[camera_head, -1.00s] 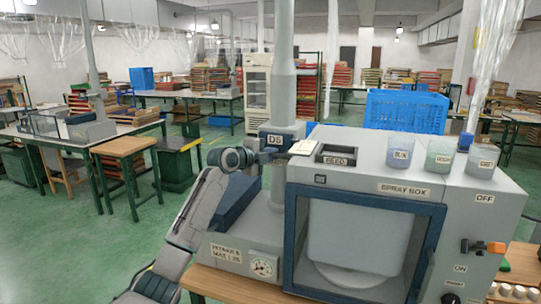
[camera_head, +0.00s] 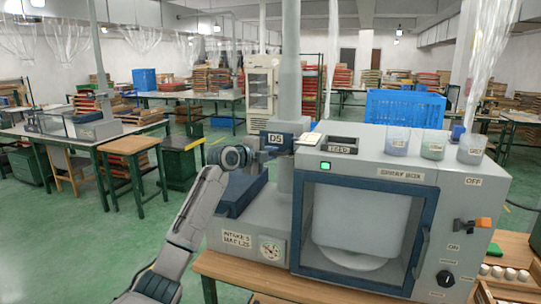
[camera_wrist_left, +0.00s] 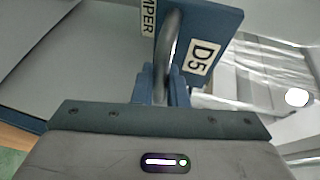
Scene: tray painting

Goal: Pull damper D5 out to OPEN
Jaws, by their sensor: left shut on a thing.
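The damper D5 (camera_head: 292,128) is a blue plate at the grey duct, above the left side of the spray box. Its D5 label (camera_head: 275,139) faces me. In the left wrist view the plate (camera_wrist_left: 222,22) stands tilted, with a grey loop handle (camera_wrist_left: 172,42) in front of it. My left gripper (camera_head: 258,153) is at the handle, left of the duct. In the wrist view its fingers (camera_wrist_left: 165,90) are shut on the handle. The plate's inner end at the duct is hidden. My right gripper is in neither view.
The spray box (camera_head: 405,173) stands right of the damper, with a lit green lamp (camera_head: 326,165) and cups (camera_head: 432,146) on top. An orange-tipped lever (camera_head: 483,222) is on its right face. The pressure gauge box (camera_head: 255,240) sits below my left gripper. Open floor lies left.

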